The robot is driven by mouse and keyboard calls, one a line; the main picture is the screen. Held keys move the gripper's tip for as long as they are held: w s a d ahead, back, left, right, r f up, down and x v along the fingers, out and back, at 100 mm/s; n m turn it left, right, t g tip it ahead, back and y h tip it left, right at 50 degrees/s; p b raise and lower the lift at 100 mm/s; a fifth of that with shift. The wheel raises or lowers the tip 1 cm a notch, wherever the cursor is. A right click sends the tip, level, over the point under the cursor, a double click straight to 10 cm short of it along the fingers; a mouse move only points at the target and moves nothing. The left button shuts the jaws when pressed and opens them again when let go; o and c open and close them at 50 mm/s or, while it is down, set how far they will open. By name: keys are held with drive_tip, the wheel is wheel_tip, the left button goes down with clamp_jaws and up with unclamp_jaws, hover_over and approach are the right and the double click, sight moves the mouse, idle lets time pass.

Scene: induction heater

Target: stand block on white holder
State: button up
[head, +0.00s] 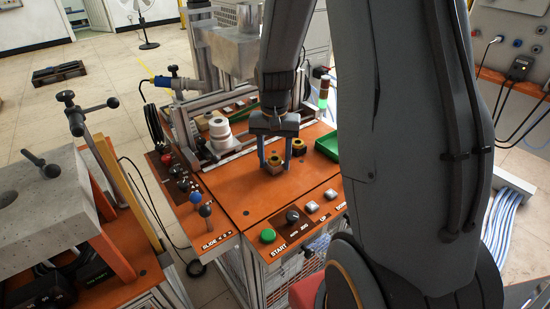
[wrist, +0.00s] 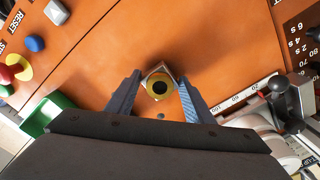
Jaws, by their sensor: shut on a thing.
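The wrist view shows the block (wrist: 160,86) from above, between the two fingers of my gripper (wrist: 159,80). My gripper is shut on it, low over the orange tabletop; whether the block touches the top I cannot tell. The white holder (head: 221,133), a stepped round piece, stands to the left of my gripper. It seems to be partly in view at the right of the wrist view, cut off by my gripper body.
A similar yellow and dark piece (head: 298,146) is just right of my gripper. A green tray (head: 327,145) lies at the right. Knobs and a green START button (head: 267,236) line the front. A metal rail (head: 228,153) runs beside the holder. The orange top (head: 235,185) is clear in front.

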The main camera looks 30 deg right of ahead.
drive_tip(key=shift+f, duration=0.15)
drive_tip(key=o, duration=0.7)
drive_tip(key=shift+f, duration=0.1)
drive_tip(key=o, duration=0.5)
drive_tip(key=shift+c, duration=0.2)
